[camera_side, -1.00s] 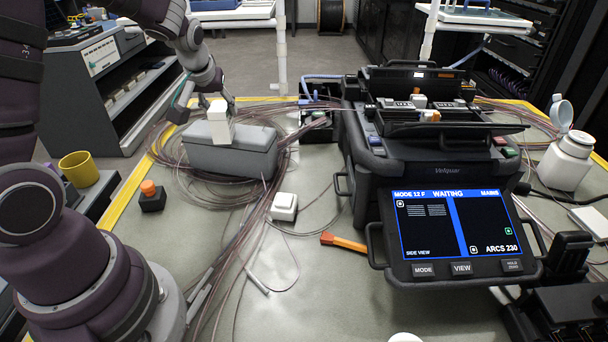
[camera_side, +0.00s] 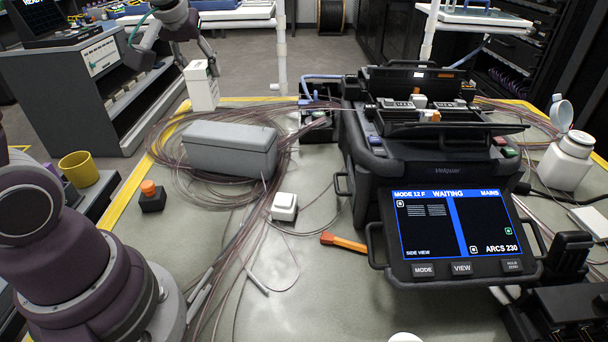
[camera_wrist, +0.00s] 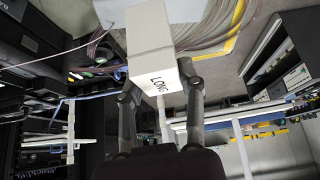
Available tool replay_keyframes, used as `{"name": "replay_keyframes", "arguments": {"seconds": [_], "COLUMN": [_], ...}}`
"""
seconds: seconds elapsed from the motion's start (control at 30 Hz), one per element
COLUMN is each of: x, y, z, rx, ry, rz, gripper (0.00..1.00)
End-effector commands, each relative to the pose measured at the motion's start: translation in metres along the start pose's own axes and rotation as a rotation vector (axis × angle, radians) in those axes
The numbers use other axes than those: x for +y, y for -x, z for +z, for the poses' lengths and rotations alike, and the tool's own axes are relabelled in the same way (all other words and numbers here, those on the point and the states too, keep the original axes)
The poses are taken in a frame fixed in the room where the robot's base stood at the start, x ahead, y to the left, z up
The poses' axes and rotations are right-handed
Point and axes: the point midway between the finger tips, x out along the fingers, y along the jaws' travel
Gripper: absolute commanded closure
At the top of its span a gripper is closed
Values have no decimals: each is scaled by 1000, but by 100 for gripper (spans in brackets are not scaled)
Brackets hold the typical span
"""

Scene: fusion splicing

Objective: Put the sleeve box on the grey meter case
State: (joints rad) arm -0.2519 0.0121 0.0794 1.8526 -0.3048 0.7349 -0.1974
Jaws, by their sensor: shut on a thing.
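The sleeve box (camera_side: 201,87) is a white upright carton held in the air, above and behind the left end of the grey meter case in the side view. The grey meter case (camera_side: 232,148) lies closed on the table with a bare flat lid. The box and the lid look apart.
Loose fibre coils (camera_side: 170,160) surround the case. A black splicer (camera_side: 440,170) stands to the right. A small white block (camera_side: 284,206), an orange-topped black block (camera_side: 151,197) and an orange tool (camera_side: 344,243) lie nearer. A yellow mug (camera_side: 79,169) stands at the left.

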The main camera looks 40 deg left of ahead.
Motion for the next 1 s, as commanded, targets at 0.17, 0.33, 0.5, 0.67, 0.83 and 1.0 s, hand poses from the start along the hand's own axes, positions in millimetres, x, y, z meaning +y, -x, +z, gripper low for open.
{"name": "replay_keyframes", "arguments": {"seconds": [0.17, 0.33, 0.5, 0.67, 0.83, 1.0], "x": [-16, -29, -26, -16, -3, 4], "y": [12, 13, -2, -30, -60, -78], "z": [56, 86, 75, 40, 0, -23], "rx": [2, 10, 6, 6, 9, 10], "ry": [-6, -12, -14, -13, -13, -14], "rz": [2, -7, -13, -14, -13, -11], "gripper": [100, 100, 100, 100, 100, 100]}}
